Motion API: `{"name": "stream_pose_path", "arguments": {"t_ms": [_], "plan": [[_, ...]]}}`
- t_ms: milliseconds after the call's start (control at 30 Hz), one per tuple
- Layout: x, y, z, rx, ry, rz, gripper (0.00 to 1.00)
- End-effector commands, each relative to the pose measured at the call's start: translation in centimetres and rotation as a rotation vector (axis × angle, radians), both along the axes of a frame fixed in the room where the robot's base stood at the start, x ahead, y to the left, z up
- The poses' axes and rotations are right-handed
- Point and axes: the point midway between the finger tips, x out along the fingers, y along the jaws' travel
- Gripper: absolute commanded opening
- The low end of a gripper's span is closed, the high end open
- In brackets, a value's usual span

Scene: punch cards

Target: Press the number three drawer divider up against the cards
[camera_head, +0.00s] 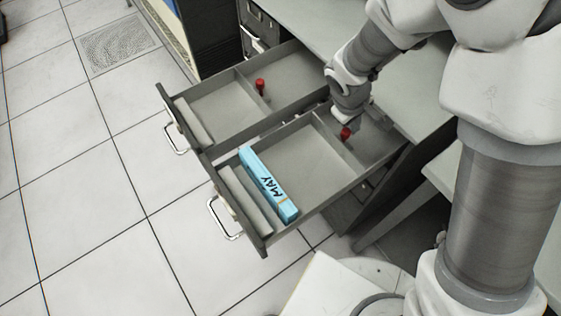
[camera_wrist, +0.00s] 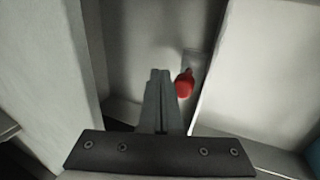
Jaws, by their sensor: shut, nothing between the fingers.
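The near open drawer holds a blue block of cards marked MAY (camera_head: 268,184) towards its front end. A grey drawer divider (camera_head: 350,155) with a red knob (camera_head: 346,133) stands near the back of this drawer, well apart from the cards. I see no number on it. My gripper (camera_head: 354,118) is low at the back of this drawer, by the red knob. In the wrist view its fingers (camera_wrist: 160,78) are shut and empty, just left of the red knob (camera_wrist: 184,83). Whether they touch the divider I cannot tell.
A second open drawer (camera_head: 222,142) lies beside it, with its own divider and red knob (camera_head: 260,86) and no blue cards. Grey plates stand at both drawer fronts. Drawer walls rise close to my gripper. The near drawer's floor (camera_head: 303,160) is bare between divider and cards.

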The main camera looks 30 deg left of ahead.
Motion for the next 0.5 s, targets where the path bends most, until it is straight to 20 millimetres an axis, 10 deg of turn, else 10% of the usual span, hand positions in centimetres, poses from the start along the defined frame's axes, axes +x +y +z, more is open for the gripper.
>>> {"name": "stream_pose_path", "arguments": {"t_ms": [500], "plan": [[-2.2,1.0,-0.1,0.001,0.001,0.002,0.0]]}}
